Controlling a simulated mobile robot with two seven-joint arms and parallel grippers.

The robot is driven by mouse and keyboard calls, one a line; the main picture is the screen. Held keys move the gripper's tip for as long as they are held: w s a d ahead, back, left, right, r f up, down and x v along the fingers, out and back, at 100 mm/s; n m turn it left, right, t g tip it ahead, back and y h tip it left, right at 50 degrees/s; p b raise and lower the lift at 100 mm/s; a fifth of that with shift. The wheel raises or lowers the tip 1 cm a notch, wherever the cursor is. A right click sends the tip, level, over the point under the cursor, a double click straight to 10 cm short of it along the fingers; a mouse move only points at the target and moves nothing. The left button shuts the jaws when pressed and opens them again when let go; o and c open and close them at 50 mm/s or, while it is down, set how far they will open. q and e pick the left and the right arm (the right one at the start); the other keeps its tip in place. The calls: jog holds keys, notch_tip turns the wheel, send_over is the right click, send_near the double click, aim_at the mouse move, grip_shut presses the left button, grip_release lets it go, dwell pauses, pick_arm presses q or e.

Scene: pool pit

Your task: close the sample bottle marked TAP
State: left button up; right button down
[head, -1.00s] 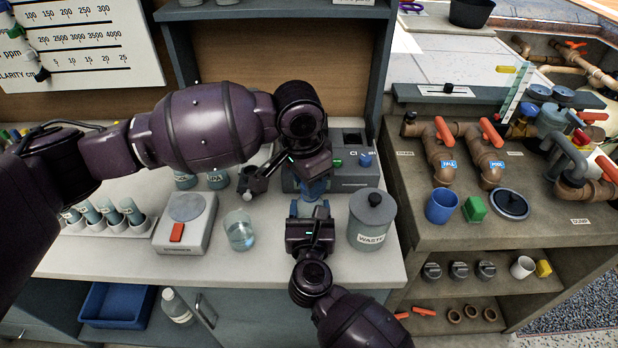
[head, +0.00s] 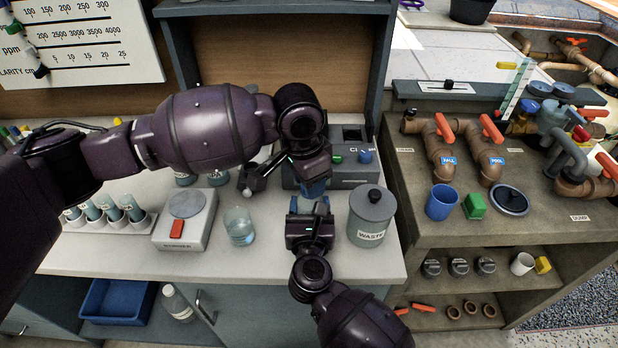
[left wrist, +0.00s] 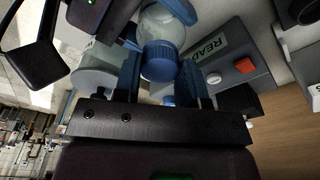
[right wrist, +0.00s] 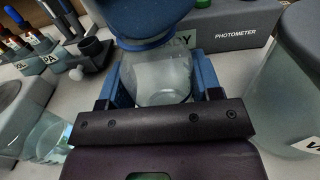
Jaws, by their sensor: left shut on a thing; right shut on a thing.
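My left gripper (head: 314,188) reaches over the bench and is shut on a blue cap (left wrist: 160,62). My right gripper (head: 308,208) comes from the front and is shut on a clear bottle (right wrist: 158,75), just below the left gripper. In the right wrist view the cap (right wrist: 145,22) sits at the bottle's top. The bottle (left wrist: 158,27) also shows beyond the cap in the left wrist view. I cannot tell how tightly the cap is seated. No label on the bottle is readable, so the TAP mark cannot be confirmed. In the head view the grippers hide most of the bottle.
The photometer (right wrist: 237,28) stands just behind the bottle. The lidded WASTE jar (head: 371,222) is close on the right. A glass beaker (head: 239,228) and a stirrer (head: 186,215) are at the left. A rack of capped tubes (head: 112,220) stands farther left.

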pick_arm(q)
jog(key=m, duration=0.6)
jog(key=shift+m+g, duration=0.3)
jog(key=shift+g, duration=0.1)
jog(key=m, duration=0.5)
jog(key=shift+w+g, duration=0.1)
jog(key=shift+g, duration=0.3)
jog(key=m, duration=0.5)
jog(key=shift+m, duration=0.4)
jog(key=m+y, duration=0.1)
jog(key=m, duration=0.4)
jog(key=shift+d+m+g, duration=0.1)
jog(key=shift+m+g, duration=0.2)
jog(key=shift+m, duration=0.1)
jog(key=m+y, duration=0.1)
jog(key=m, duration=1.2)
jog(key=shift+d+m+t, duration=0.1)
jog(key=shift+m+t, duration=0.2)
jog(key=shift+t, duration=0.1)
jog(key=o, duration=0.9)
